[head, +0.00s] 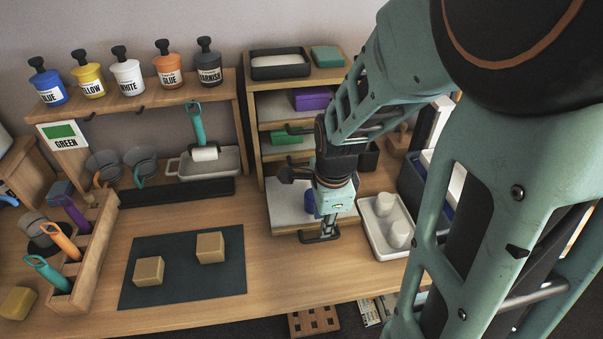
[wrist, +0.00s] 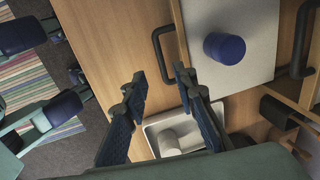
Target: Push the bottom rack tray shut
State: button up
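The bottom rack tray (head: 285,212) is pulled out from the wooden rack (head: 250,130), over the tabletop. It is pale, and a dark blue round piece (wrist: 224,48) stands on it. Its black handle (wrist: 158,50) shows at the tray's front edge in the wrist view, where the pale tray surface (wrist: 262,60) is also seen. My gripper (wrist: 160,77) is open and empty, its two dark fingers apart. Its fingertips are close to the handle; I cannot tell whether they touch it. In the head view my gripper (head: 327,232) is low at the tray's front, hiding part of it.
A white tray with white cylinders (head: 386,225) stands just right of the pulled-out tray. Higher rack levels hold a green box (head: 287,137) and a purple box (head: 312,98). A dark mat (head: 185,265) with two tan blocks lies to the left.

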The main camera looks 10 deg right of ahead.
aim_at(319, 239)
jog(key=f+b, duration=0.2)
jog(key=w+f+b, duration=0.1)
jog(key=f, duration=0.2)
jog(key=f+b, duration=0.2)
jog(key=f, duration=0.1)
jog(key=shift+w+b, duration=0.3)
grip_shut()
